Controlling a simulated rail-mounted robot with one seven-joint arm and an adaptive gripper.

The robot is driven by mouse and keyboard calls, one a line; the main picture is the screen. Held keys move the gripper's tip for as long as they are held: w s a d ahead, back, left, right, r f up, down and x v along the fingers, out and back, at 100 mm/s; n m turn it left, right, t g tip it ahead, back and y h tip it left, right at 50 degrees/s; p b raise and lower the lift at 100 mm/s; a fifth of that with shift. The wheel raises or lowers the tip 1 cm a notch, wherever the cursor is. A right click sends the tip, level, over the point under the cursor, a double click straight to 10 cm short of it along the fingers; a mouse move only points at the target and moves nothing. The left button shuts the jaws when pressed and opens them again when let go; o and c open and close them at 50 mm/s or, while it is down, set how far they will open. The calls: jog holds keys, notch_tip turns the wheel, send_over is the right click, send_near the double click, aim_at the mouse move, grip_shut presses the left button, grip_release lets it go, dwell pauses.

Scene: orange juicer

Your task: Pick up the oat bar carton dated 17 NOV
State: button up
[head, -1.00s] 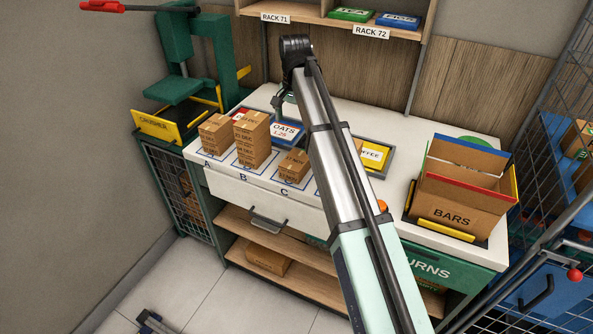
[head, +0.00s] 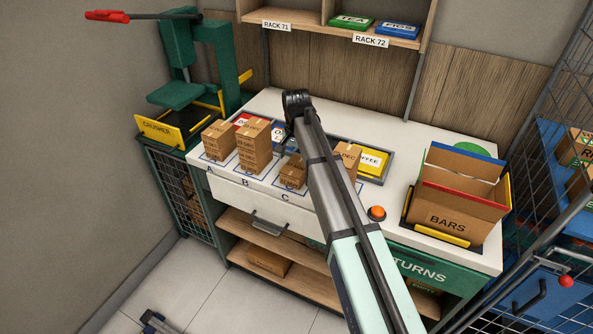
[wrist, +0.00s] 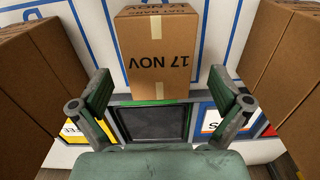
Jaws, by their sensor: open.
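In the wrist view the brown carton printed 17 NOV (wrist: 157,62) stands at the top middle, its lettering upside down and a pale tape strip on it. My gripper (wrist: 160,84) is open and empty. Its two green fingers reach toward the carton, one on each side in the picture, and I see no contact. In the head view this appears to be the carton at mark C (head: 292,172), partly covered by my arm, its date unreadable there.
Other cartons flank it in the wrist view, left (wrist: 38,70) and right (wrist: 284,70). The head view shows cartons at A (head: 218,140) and B (head: 254,145), and one right of my arm (head: 347,158). Product cards lie behind. A BARS box (head: 455,215) stands at the right.

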aim_at(296, 165)
jog(key=shift+d+f+p, duration=0.1)
jog(key=shift+f+p, duration=1.05)
jog(key=shift+f, duration=1.3)
jog(key=c, duration=1.2)
